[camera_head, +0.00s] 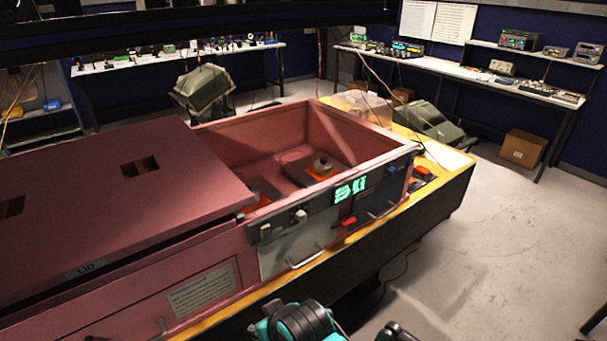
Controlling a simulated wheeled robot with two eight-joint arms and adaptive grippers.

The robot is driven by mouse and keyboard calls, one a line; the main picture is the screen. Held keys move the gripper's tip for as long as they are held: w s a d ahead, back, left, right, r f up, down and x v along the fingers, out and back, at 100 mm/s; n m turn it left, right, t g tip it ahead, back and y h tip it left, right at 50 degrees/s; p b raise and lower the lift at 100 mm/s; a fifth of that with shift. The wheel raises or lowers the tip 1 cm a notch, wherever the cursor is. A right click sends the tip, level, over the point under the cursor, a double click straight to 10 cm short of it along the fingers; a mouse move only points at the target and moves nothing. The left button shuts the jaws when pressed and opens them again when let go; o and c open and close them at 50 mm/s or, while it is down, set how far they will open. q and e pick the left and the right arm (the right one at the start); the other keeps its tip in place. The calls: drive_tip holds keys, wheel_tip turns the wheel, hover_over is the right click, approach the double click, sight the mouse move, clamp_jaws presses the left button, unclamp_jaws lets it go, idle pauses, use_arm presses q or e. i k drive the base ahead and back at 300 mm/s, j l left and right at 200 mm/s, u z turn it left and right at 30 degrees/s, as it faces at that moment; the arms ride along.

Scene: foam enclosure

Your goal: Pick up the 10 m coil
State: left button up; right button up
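A pink foam enclosure (318,129) stands open on a yellow-edged bench. Inside it, on the right, a small dark round part sits on an orange base (322,168). A second orange piece (262,196) lies nearer the lid and is partly hidden by the enclosure's front wall. I cannot tell whether either is the 10 m coil, and no coil is clearly readable elsewhere. A teal and black part (300,323), likely of my arm, shows at the bottom edge. No gripper fingers are visible.
A pink lid (110,205) covers the left part of the enclosure. The front panel has a green display (350,190), knobs and handles. Red items (424,170) lie on the bench's right end. The floor (490,255) to the right is clear.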

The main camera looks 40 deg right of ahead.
sight(324, 166)
drive_tip(key=l, duration=1.4)
drive_tip(key=i+l, duration=0.15)
drive_tip(key=l, duration=1.3)
